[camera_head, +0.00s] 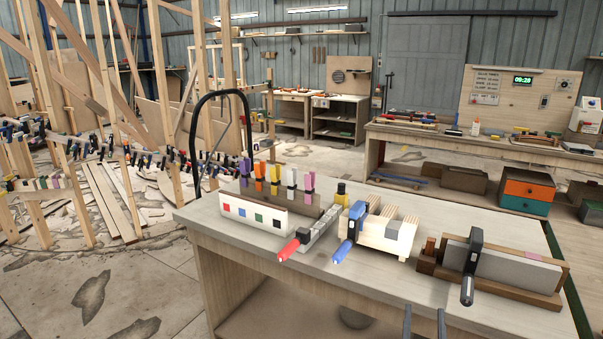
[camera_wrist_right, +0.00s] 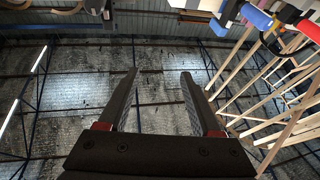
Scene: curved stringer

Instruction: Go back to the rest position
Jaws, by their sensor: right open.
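My right gripper (camera_head: 424,324) shows at the bottom edge of the head view, as two dark fingers standing apart in front of the workbench (camera_head: 345,283). In the right wrist view the right gripper (camera_wrist_right: 159,78) is open, with nothing between its fingers. Behind the fingers is the metal-sheeted roof (camera_wrist_right: 155,105). My left gripper is in neither view.
On the bench stand a white block with coloured squares (camera_head: 255,217), several coloured-handled clamps, a red-handled clamp (camera_head: 289,248), a blue-handled clamp (camera_head: 343,250) at a pale wooden block (camera_head: 384,232), and a black-handled clamp (camera_head: 468,288) on a board assembly. The bench's front right is clear.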

